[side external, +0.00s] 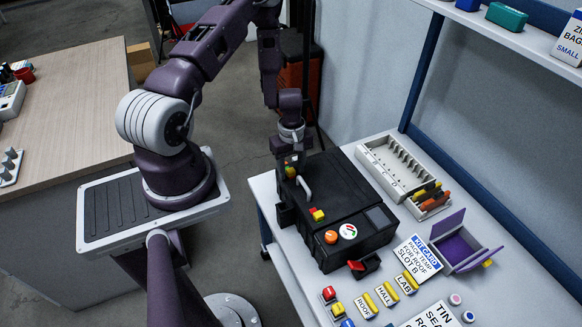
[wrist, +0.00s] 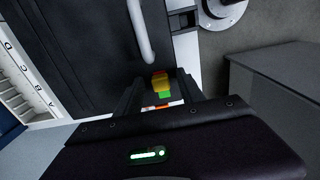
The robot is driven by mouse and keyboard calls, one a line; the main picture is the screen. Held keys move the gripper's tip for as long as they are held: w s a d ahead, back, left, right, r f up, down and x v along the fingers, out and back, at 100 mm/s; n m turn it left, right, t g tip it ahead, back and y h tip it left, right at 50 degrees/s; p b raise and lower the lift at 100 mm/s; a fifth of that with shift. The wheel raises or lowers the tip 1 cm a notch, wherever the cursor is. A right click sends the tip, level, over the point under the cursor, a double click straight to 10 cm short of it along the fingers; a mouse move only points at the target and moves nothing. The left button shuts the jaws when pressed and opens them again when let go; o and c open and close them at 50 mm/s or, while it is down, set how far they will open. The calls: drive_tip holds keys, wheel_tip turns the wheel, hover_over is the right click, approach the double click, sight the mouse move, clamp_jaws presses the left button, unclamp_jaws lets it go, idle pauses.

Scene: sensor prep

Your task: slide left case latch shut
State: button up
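The black case (side external: 345,205) lies on the white table with its pale handle (side external: 304,187) on the side facing my arm. One latch (side external: 290,171), yellow with red and green by it, is at the case's upper corner in the side view. My gripper (side external: 291,157) is down at this latch. In the wrist view the yellow and green latch parts (wrist: 161,82) show between my dark fingers (wrist: 160,98), which look apart. Whether they touch the latch cannot be told. A second red and yellow latch (side external: 317,214) is past the handle.
A white slotted rack (side external: 392,166) stands beyond the case. A purple open box (side external: 458,248), a label card (side external: 418,257) and several small coloured blocks (side external: 387,294) lie to the right. A red-tipped black part (side external: 363,266) juts from the case's near end.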

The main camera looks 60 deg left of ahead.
sight(291, 171)
wheel_tip(291, 171, up, 7)
drive_tip(key=shift+r, duration=0.1)
idle(0.3)
drive_tip(key=w+d+r+m+t, duration=0.15)
drive_tip(key=d+r+m, duration=0.4)
drive_tip(key=r, duration=0.65)
drive_tip(key=w+d+r+m+t, duration=0.15)
drive_tip(key=d+r+m, duration=0.25)
drive_tip(key=d+r, duration=0.55)
drive_tip(key=s+d+r+m+t, duration=0.1)
drive_tip(key=s+d+r+m, duration=0.1)
drive_tip(key=s+r+m, duration=0.2)
drive_tip(key=s+d+r+m+t, duration=0.1)
drive_tip(key=s+r+m, duration=0.3)
drive_tip(key=s+r, duration=0.5)
drive_tip(key=s+d, duration=0.1)
drive_tip(key=s, duration=0.3)
drive_tip(key=shift+s+t, duration=0.2)
drive_tip(key=shift+t, duration=0.1)
drive_tip(key=shift+m, duration=0.25)
